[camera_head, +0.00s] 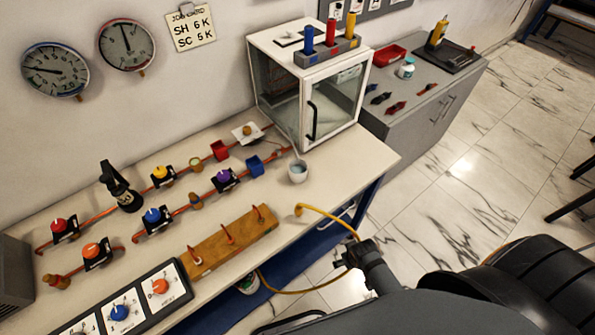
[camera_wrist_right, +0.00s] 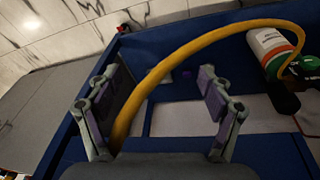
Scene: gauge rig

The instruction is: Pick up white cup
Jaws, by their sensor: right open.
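The small white cup (camera_head: 298,173) stands upright on the white bench, just in front of the glass-fronted cabinet and beside a blue block. Its inside looks bluish-grey. My right gripper (camera_wrist_right: 158,95) is open, with its two fingers spread wide and no object clasped. In the head view my right arm comes in from the lower right, and its dark wrist end is off the bench's front edge, below and right of the cup. The cup does not show in the right wrist view. My left gripper is not in view.
A yellow hose (camera_head: 330,219) loops at the bench's front edge; in the wrist view it arcs behind or between my fingers. A wooden block with hooks (camera_head: 215,252), valves and red pipes fill the bench left of the cup. Bare bench (camera_head: 350,162) lies right of it.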

